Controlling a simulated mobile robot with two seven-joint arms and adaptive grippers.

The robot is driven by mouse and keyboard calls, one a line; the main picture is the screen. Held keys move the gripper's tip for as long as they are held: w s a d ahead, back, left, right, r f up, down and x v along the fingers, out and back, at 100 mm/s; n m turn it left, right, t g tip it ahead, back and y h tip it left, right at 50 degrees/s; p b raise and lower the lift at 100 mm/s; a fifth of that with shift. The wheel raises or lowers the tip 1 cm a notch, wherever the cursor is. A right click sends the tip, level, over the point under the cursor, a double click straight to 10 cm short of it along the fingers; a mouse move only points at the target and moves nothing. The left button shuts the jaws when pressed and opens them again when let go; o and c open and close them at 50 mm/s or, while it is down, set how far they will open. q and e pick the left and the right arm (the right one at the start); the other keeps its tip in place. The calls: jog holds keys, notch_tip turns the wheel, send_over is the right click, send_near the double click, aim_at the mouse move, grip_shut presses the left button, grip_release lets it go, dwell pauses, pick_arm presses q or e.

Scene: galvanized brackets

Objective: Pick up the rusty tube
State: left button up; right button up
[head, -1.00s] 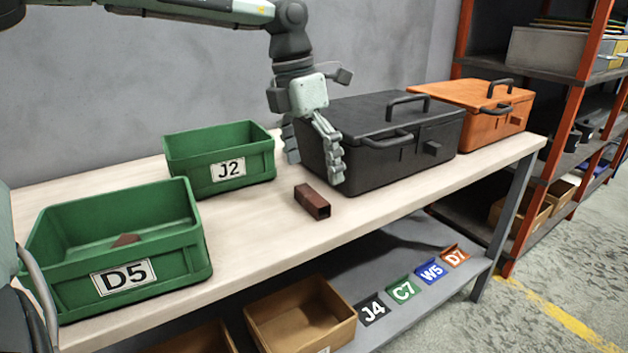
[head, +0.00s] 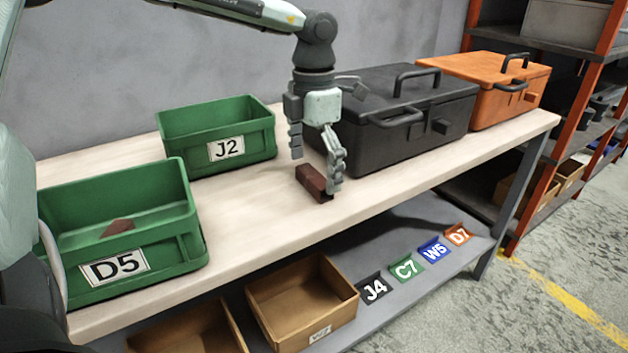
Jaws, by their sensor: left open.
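The rusty tube (head: 309,180) is a short, square, dark red-brown piece lying on the pale bench top (head: 255,215), in front of the black case. My left gripper (head: 315,172) points down just above it and is open. One finger is to the left of and behind the tube; the other overlaps the tube's right end in the picture. I cannot tell whether that finger touches the tube. My right gripper is not in view.
A black case (head: 370,150) stands close behind and right of my left gripper, with an orange case (head: 480,105) beyond it. Green bins J2 (head: 252,143) and D5 (head: 165,255) stand to the left; D5 holds a reddish piece (head: 118,227). Open bench lies between.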

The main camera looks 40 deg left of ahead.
pick_arm(q)
jog(key=shift+c, duration=1.3)
jog(key=c, duration=1)
jog(key=shift+r, duration=0.15)
